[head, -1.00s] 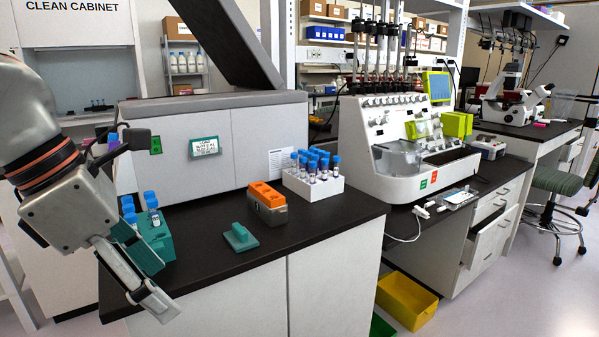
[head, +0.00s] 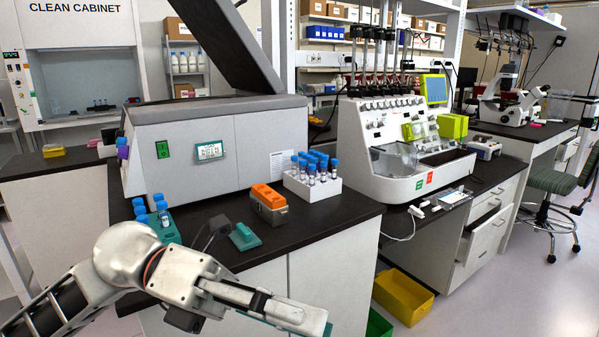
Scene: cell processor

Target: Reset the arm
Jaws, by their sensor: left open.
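My left arm comes in from the lower left, and my left gripper (head: 312,318) points right, in front of the counter's near face. Its jaws are open, and I see nothing held between them; the far finger is mostly hidden behind the near one. The gripper is low and apart from the things on the black counter (head: 330,216). My right gripper is out of view.
A teal rack (head: 172,236) with blue-capped tubes stands behind my arm, partly hidden. An orange-topped box (head: 269,204), a teal block (head: 244,237) and a white tube rack (head: 312,187) stand on the counter. A yellow bin (head: 403,296) is on the floor at right.

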